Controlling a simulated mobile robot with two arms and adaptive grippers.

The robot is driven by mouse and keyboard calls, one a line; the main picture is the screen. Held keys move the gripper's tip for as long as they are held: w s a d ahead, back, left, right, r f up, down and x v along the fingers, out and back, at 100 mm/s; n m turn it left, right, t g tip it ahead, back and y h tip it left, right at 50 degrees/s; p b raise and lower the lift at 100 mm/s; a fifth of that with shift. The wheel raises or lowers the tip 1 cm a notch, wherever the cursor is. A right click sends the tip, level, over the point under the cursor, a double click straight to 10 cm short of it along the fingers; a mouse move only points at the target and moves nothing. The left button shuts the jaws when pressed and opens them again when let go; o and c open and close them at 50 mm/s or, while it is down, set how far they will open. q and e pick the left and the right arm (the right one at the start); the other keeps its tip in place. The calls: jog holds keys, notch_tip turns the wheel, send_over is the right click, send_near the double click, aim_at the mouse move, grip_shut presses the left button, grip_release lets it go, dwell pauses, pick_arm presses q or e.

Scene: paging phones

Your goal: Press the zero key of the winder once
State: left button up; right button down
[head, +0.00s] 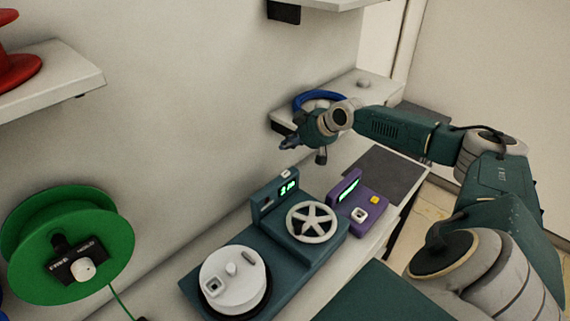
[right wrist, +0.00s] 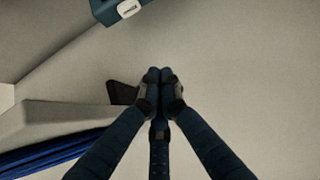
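The winder (head: 265,255) is a long teal device with a spoked pale wheel (head: 312,222), a white round spool plate (head: 234,281) and an upright post with a lit green display (head: 288,188). A small white key (head: 286,174) sits on top of the post. The key also shows at the top edge of the right wrist view (right wrist: 128,9), on a teal corner (right wrist: 104,12). My right gripper (head: 287,146) is above and beyond the post, apart from it. Its fingertips (right wrist: 160,76) are together and hold nothing. My left gripper is not in view.
A purple device (head: 361,209) with a green display, a white key and a yellow key stands right of the winder. A blue ring-shaped item (head: 304,97) is on a shelf behind my right gripper. A green spool (head: 85,235) hangs on the wall at left.

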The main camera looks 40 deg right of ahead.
aim_at(287, 175)
notch_tip(287, 175, down, 4)
jog(key=shift+r+b, duration=0.2)
jog(key=shift+b, duration=0.95)
notch_tip(287, 175, down, 5)
jog(key=b, duration=0.3)
jog(key=shift+r, duration=0.15)
pick_arm(q)
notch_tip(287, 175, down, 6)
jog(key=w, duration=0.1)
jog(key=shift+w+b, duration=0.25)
jog(key=shift+b, duration=0.1)
pick_arm(e)
jog(key=shift+f, duration=0.35)
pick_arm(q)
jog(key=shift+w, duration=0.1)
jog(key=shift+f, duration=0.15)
pick_arm(e)
jog(key=shift+f, duration=0.4)
